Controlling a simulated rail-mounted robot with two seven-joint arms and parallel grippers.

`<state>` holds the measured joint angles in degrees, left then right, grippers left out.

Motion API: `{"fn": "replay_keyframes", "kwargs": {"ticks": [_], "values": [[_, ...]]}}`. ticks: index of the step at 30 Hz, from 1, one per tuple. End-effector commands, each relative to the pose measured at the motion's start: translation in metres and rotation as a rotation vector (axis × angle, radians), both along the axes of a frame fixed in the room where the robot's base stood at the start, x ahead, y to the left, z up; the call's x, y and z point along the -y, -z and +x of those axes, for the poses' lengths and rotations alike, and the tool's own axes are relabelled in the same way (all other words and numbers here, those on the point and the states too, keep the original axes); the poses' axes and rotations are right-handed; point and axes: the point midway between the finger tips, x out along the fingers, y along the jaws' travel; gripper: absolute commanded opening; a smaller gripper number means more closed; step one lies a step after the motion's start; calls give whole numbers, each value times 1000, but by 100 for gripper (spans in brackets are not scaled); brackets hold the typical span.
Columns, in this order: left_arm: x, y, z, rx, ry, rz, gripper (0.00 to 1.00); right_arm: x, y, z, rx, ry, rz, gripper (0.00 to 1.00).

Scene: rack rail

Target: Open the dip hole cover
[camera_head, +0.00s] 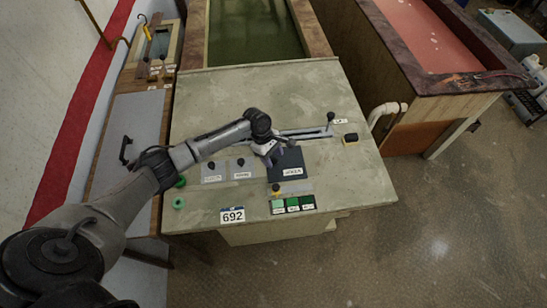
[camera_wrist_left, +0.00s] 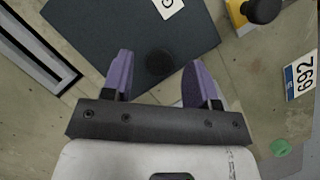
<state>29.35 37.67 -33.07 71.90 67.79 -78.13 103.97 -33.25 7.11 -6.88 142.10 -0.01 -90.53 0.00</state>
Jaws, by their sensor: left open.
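A dark flat square plate (camera_head: 292,170) with a white label lies on the worn grey-green bench top. In the left wrist view the plate (camera_wrist_left: 100,30) has a round black knob (camera_wrist_left: 159,62) near its edge. I see no open hole, and no label that I can read names the dip hole cover. My left gripper (camera_head: 268,159) is over the plate's upper left edge and hides part of it. Its purple fingers are open, with the knob showing between them. I cannot tell whether they touch it. My right gripper is not in view.
A slot with a lever (camera_head: 331,122) runs behind the plate. Two small grey plates with black knobs (camera_head: 241,168) are to the left. Green buttons (camera_head: 293,204) and a "692" tag (camera_head: 232,215) are in front. A grey lid with a handle (camera_head: 126,149) is farther left.

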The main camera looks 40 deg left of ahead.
Motion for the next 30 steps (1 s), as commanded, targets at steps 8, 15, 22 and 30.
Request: {"fn": "replay_keyframes", "kwargs": {"ticks": [8,15,22,30], "values": [[4,8,0,-1,0,0,54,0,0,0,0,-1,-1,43],[4,8,0,0,0,0,51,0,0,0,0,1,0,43],[3,8,0,0,0,0,29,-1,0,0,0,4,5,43],[3,8,0,0,0,0,3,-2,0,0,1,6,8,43]]}}
